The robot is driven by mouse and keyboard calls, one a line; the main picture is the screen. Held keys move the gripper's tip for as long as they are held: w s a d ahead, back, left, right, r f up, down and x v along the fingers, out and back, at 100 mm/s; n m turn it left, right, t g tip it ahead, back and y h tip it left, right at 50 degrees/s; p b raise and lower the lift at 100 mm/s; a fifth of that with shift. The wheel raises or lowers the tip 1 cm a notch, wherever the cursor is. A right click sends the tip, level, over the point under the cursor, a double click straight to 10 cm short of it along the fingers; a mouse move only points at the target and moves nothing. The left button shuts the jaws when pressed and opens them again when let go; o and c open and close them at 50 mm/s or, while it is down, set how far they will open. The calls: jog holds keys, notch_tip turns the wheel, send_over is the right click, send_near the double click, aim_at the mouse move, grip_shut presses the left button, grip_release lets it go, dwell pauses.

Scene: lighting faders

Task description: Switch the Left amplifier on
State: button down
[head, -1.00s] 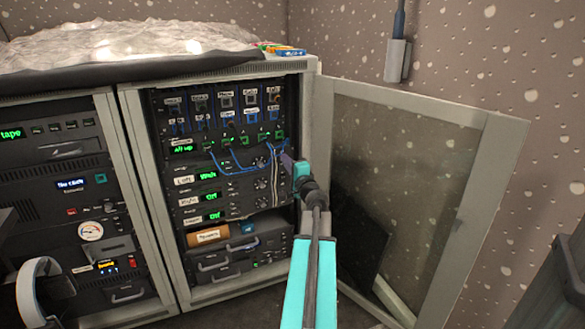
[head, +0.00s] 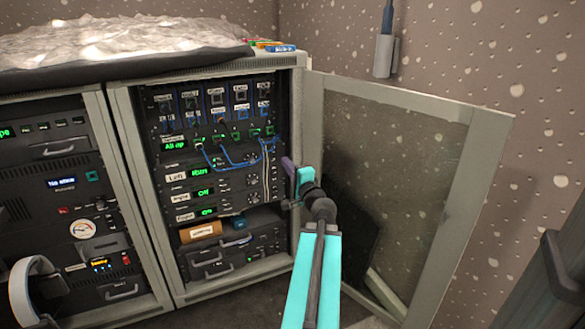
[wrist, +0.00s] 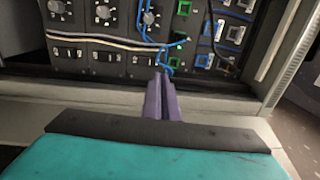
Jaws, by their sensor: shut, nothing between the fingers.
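The Left amplifier (head: 190,175) is a dark unit in the open rack, with a white "Left" label and a green display that appears to read "Run". Below it are two more amplifier units; the middle display reads "Off" and the lower one (head: 206,211) seems to read "On". My gripper (head: 288,164) is at the right edge of the rack opening, to the right of the Left amplifier and apart from its label. Its purple fingers are shut and empty; they also show in the wrist view (wrist: 160,90). Rows of small black switches (wrist: 95,53) and knobs show there.
The glass cabinet door (head: 400,180) stands open to the right of my arm. Blue cables (head: 235,160) and pale cables (head: 265,180) hang across the rack front. A left cabinet (head: 65,200) with other equipment and headphones (head: 25,290) stands beside it.

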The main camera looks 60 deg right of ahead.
jog(key=s+p, duration=0.1)
jog(key=p, duration=0.1)
jog(key=a+p, duration=0.1)
jog(key=p, duration=0.2)
jog(key=shift+s+a+r, duration=0.15)
jog(key=shift+s+r, duration=0.15)
jog(key=shift+s, duration=0.1)
jog(key=p, duration=0.6)
jog(key=shift+s+a, duration=0.2)
jog(key=shift+s, duration=0.1)
jog(key=s+p, duration=0.1)
jog(key=p, duration=0.6)
jog(key=shift+a+r, duration=0.1)
jog(key=shift+a, duration=0.3)
jog(key=shift+s+a+p, duration=0.1)
jog(key=shift+s+p, duration=0.1)
jog(key=shift+p, duration=0.3)
